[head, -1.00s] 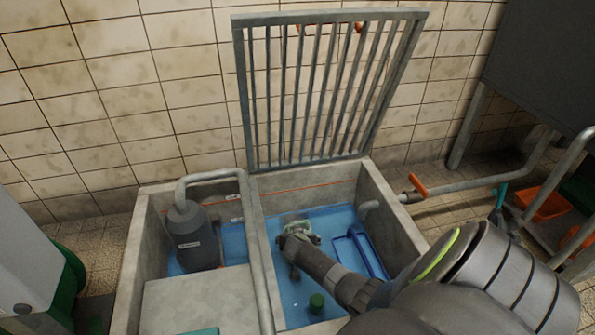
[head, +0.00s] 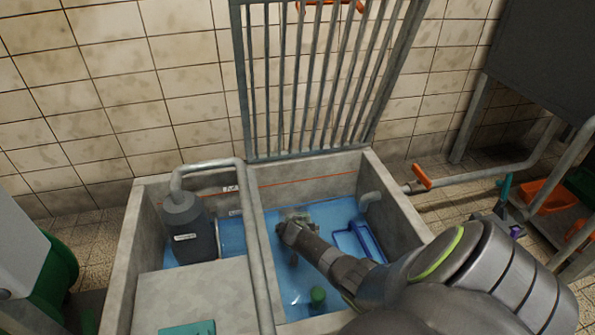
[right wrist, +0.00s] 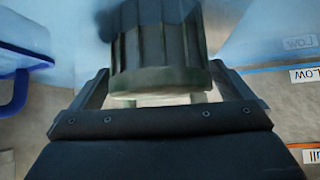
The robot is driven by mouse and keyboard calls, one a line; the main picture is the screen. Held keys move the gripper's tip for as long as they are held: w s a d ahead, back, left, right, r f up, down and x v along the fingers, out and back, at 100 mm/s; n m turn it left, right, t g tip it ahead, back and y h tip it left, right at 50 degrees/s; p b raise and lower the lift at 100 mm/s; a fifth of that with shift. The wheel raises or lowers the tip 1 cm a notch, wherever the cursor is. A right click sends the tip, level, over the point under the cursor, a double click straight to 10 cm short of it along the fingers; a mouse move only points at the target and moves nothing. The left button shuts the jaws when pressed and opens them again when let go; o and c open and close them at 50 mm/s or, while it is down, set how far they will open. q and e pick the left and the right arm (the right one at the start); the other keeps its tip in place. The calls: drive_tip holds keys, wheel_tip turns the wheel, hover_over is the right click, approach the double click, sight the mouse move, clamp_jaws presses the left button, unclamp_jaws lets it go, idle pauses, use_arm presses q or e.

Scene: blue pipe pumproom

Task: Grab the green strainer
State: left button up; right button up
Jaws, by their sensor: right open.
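My right gripper (head: 290,230) reaches down into the right basin of the concrete pit. In the right wrist view its two fingers (right wrist: 160,78) are apart. A dark ribbed cylinder with a greenish rim and a pale end (right wrist: 160,50), seemingly the strainer, sits between or just beyond them; I cannot tell whether they touch it. In the head view the gripper hides most of that spot, with a pale grey-green bit (head: 297,214) showing behind it. A separate small green cylinder (head: 318,297) is in the water nearer me. My left gripper is not in view.
A blue frame-like thing (head: 357,242) lies in the water right of the gripper. The barred grate (head: 310,150) stands raised behind the pit. A grey pump (head: 188,228) and pipe (head: 250,210) are left. Concrete walls (head: 400,215) enclose the basin.

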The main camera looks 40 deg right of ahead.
idle(0.3)
drive_tip(key=shift+w+d, duration=0.1)
drive_tip(key=c, duration=0.9)
drive_tip(key=shift+r, duration=0.15)
